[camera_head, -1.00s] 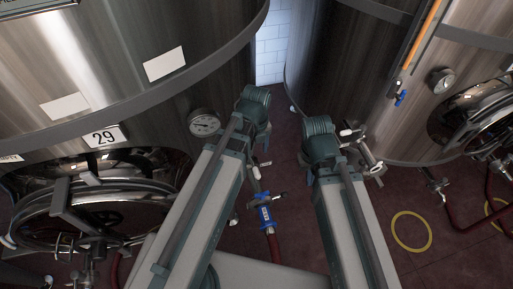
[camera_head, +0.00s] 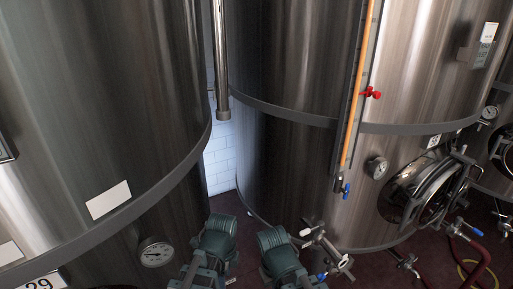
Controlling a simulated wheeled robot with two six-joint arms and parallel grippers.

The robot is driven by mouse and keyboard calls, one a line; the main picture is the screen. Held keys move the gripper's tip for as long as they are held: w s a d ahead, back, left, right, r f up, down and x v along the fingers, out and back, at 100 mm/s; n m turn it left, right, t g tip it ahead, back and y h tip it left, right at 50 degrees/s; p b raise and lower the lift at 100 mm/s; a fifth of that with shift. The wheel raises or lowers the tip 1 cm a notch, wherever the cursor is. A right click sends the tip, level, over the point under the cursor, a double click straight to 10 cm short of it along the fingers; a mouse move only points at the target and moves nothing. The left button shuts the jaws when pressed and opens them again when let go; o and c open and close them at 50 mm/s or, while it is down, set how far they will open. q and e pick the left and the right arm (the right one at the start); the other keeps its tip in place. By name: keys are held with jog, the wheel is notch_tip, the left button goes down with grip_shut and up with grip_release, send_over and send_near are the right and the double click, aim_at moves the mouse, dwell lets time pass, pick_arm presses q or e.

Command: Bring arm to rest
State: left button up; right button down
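My two arms show at the bottom middle. Only their teal joint housings and a little of the links behind them are in the picture. The left arm's housing stands to the right of a round gauge (camera_head: 155,252) on the left tank (camera_head: 90,100). The right arm's housing stands just left of a metal valve fitting (camera_head: 326,246) in front of the middle tank. I see no fingertips of either gripper, so neither gripper's opening nor anything held can be seen.
An orange vertical tube (camera_head: 358,90) has a red handle and a blue valve. A red hose (camera_head: 476,262) lies at lower right. White tiles (camera_head: 219,155) show between tanks.

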pick_arm(q)
jog(key=s+d+n, duration=0.1)
jog(key=n, duration=0.4)
jog(key=s+d+n, duration=0.1)
jog(key=s+n, duration=0.1)
jog(key=n, duration=0.3)
jog(key=s+d+n, duration=0.1)
jog(key=n, duration=0.4)
jog(key=shift+s+d+n+y, duration=0.3)
jog(key=shift+s+n, duration=0.05)
jog(key=shift+n, duration=0.05)
